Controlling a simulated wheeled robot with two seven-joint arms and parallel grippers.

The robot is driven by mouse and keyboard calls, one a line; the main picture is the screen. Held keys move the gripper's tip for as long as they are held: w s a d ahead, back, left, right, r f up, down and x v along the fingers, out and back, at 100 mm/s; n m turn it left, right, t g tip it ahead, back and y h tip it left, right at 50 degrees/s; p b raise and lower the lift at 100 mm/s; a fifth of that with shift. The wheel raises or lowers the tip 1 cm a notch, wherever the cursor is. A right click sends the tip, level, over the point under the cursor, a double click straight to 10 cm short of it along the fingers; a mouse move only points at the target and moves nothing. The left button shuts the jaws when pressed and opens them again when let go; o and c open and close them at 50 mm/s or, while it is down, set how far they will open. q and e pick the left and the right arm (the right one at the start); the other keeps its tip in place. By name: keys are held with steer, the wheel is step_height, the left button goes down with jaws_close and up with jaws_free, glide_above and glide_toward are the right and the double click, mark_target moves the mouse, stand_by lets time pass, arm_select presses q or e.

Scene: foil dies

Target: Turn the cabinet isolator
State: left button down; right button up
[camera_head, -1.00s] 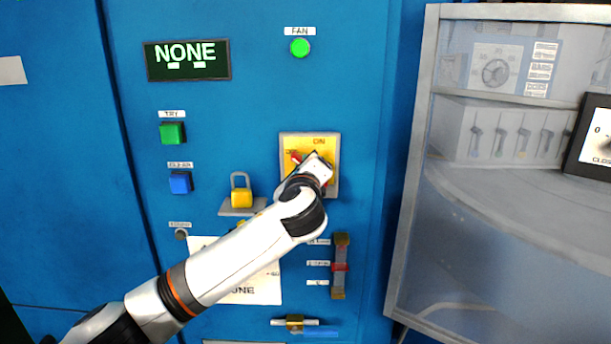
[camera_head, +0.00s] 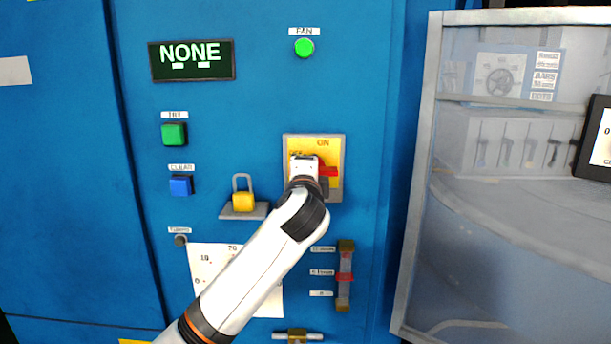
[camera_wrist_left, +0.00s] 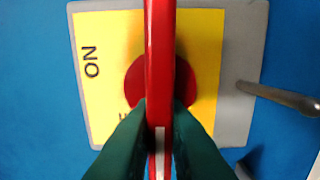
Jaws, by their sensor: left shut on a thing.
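The isolator is a yellow plate on a grey backing (camera_head: 338,150) on the blue cabinet, with ON lettered at its top. Its red handle (camera_head: 328,172) shows just right of my left gripper (camera_head: 304,168). In the left wrist view the red handle (camera_wrist_left: 160,60) runs across a round red hub on the yellow plate (camera_wrist_left: 105,60). My left gripper (camera_wrist_left: 160,135) is shut on the handle there. In the head view the gripper hides much of the handle and the lower plate. My right gripper is not in view.
A yellow padlock (camera_head: 243,201) sits on a small shelf left of the isolator. A grey rod (camera_wrist_left: 280,97) stands out beside the plate. A clear-panelled grey frame (camera_head: 420,180) stands to the right. A green TRY button (camera_head: 174,134) and a display reading NONE (camera_head: 191,60) are at left.

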arm_select(q)
steer(key=shift+f, duration=0.1)
stand_by(0.5)
steer(key=c, duration=1.5)
jaws_free()
steer(key=shift+o, duration=0.2)
steer(key=s+b, duration=0.3)
steer(key=s, duration=0.9)
steer(key=shift+b, duration=0.4)
